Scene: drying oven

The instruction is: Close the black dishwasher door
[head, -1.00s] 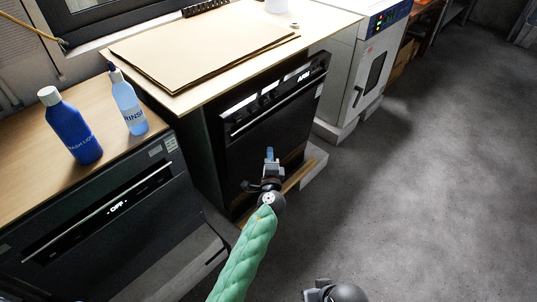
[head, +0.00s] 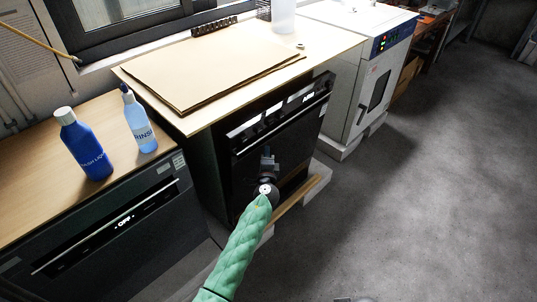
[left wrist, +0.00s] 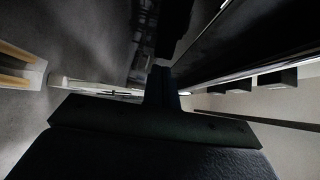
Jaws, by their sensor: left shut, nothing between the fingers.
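A black built-in appliance with a front door (head: 296,134) and a long bar handle stands under the middle counter. Its door looks upright, and I cannot tell whether a narrow gap is left at its edge. My left gripper (head: 268,158) is shut and empty in front of the lower part of this door, and I cannot tell if it touches. In the left wrist view the shut fingers (left wrist: 161,78) point ahead, with a dark panel (left wrist: 250,35) to their right. A second black front (head: 110,235) with an OFF display is at the left. My right gripper is not in view.
A dark blue bottle (head: 83,146) and a light blue rinse bottle (head: 139,122) stand on the left counter. Flat brown boards (head: 210,65) lie on the middle counter. A white oven (head: 370,65) stands beyond it. Grey floor (head: 420,210) at the right is clear.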

